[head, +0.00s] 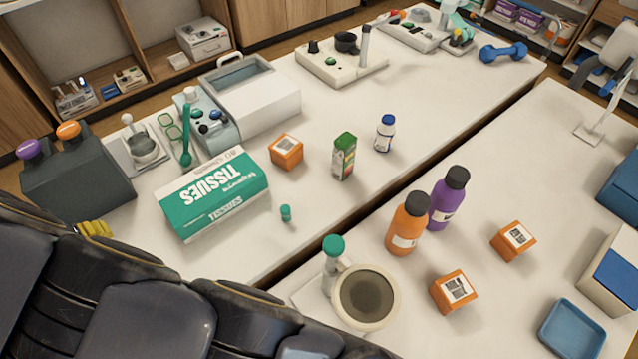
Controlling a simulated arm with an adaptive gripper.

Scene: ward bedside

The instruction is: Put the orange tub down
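My gripper is not in view, so what it holds cannot be seen. No thing is plainly an orange tub. Three orange box-shaped containers stand on the white worktops: one (286,152) behind the tissue box, one (454,291) at the front right with a printed label, and one (513,241) further right, also labelled. An orange bottle (405,224) with a dark cap stands upright beside a purple bottle (449,199). I cannot tell which of these, if any, is the tub.
Large dark padded shapes fill the lower left and hide the worktop there. A green-and-white tissue box (212,195), a green carton (343,157) and a round grey-topped dish (367,297) stand around. A blue tray (572,329) looks empty. A dark gap divides the worktops.

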